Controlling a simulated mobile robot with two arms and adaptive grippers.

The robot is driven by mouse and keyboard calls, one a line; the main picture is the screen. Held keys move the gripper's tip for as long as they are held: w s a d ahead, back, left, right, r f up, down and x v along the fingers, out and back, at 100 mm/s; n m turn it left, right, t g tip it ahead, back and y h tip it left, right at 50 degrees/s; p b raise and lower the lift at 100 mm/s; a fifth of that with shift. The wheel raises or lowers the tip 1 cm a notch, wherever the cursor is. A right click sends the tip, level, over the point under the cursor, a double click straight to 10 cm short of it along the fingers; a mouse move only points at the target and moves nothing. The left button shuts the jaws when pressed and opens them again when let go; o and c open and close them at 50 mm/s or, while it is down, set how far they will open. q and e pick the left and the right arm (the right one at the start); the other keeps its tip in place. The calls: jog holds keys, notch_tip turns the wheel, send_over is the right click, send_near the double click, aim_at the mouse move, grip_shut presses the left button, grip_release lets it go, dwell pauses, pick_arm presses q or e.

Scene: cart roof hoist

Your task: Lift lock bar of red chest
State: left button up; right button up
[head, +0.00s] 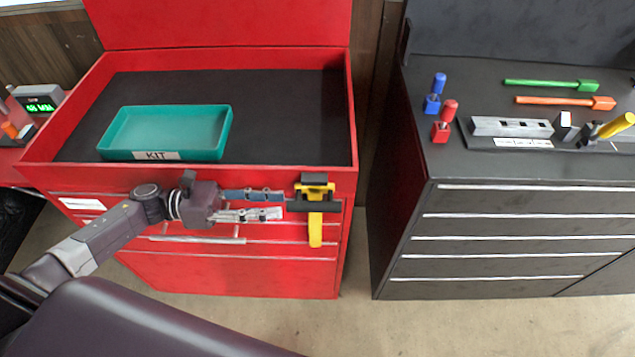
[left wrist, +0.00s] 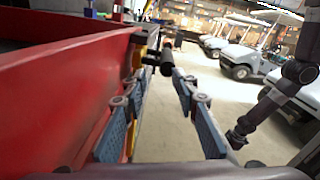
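The red chest (head: 230,275) stands on the left with its lid up. Its yellow lock bar (head: 315,229) hangs upright at the right end of the front, with a black crosspiece near its top. The black handle (left wrist: 167,57) also shows in the left wrist view. My left gripper (head: 284,204) is open in front of the upper drawers, its fingers pointing right at the bar. The fingertips are close to the black part; I cannot tell whether they touch it. In the left wrist view a dark arm, seemingly my right one, shows at the right; its gripper's state is unclear.
A teal KIT tray (head: 220,135) sits in the chest top. A dark cabinet (head: 500,245) stands to the right, with green and orange tools, blue and red pieces and a grey block (head: 510,127) on top. Floor shows between them. Golf carts (left wrist: 250,45) are parked farther off.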

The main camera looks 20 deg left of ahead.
aim_at(306, 203)
pick_arm(q)
jog(key=shift+m, duration=0.4)
jog(key=d, duration=0.2)
jog(key=d+r+p, duration=0.1)
jog(key=d+p, duration=0.1)
jog(key=d, duration=0.1)
jog(key=shift+w+d+r, duration=0.25)
jog(key=shift+d, duration=0.05)
jog(key=shift+p+x, duration=0.6)
jog(key=shift+x, duration=0.55)
jog(key=shift+w+d+f, duration=0.15)
jog(key=shift+d+f, duration=0.05)
jog(key=shift+f, duration=0.1)
jog(key=c, duration=0.6)
grip_shut()
pick_arm(e)
jog(key=shift+s+d+r, duration=0.15)
jog(key=shift+s+r, duration=0.35)
jog(key=shift+r, duration=0.25)
jog(key=shift+s+d+r, duration=0.1)
jog(key=shift+s+r, duration=0.4)
jog(key=shift+r, duration=0.25)
